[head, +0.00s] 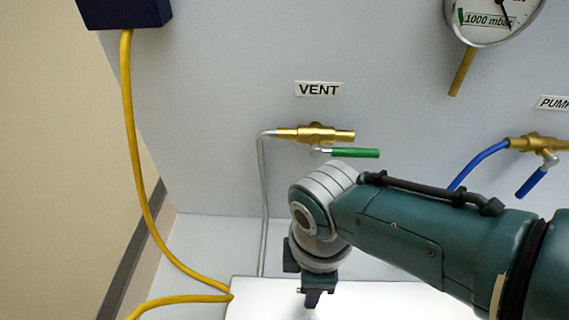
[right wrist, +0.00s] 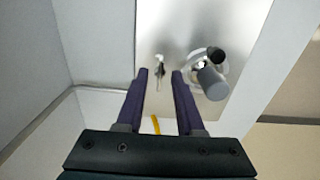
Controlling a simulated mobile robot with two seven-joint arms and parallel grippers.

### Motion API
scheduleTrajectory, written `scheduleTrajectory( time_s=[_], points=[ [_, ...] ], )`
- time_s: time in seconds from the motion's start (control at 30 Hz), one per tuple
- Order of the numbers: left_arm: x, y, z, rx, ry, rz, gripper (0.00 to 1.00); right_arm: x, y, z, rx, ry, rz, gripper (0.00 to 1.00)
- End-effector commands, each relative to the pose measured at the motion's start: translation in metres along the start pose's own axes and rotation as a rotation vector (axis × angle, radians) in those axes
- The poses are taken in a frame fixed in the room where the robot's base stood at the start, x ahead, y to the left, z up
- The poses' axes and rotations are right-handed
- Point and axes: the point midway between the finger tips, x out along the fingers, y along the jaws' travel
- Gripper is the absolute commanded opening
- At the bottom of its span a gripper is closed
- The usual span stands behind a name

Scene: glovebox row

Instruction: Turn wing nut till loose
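In the right wrist view a small metal piece (right wrist: 160,67), possibly the wing nut, stands on a pale grey surface just beyond my right gripper (right wrist: 161,75). It lies roughly in line with the gap between the two purple fingers. The fingers are apart with nothing visible held between them, and I cannot tell how far they are from the piece. In the head view my right gripper (head: 313,298) points down over a bright white surface, mostly hidden under its arm; the wing nut does not show there. My left gripper is not in view.
A grey cylindrical fitting (right wrist: 211,82) with a dark knob stands close to the right finger. A yellow cable (head: 130,130) runs down to the white box (head: 255,292). The VENT valve (head: 315,134) with its green lever (head: 355,153) is on the wall behind my arm.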

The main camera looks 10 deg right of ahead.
Motion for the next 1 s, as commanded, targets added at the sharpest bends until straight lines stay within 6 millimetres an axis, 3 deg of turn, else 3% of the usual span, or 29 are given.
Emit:
scheduleTrajectory(
  time_s=[0.27,0.7,1.0],
  points=[
    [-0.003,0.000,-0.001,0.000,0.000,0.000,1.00,-0.003,0.000,0.000,0.001,0.000,0.000,0.38],
    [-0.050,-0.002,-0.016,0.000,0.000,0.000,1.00,-0.082,0.000,0.001,0.001,0.001,0.002,0.38],
    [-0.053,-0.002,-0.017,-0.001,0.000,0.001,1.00,-0.099,0.000,0.000,0.000,0.000,0.000,0.38]
  ],
)
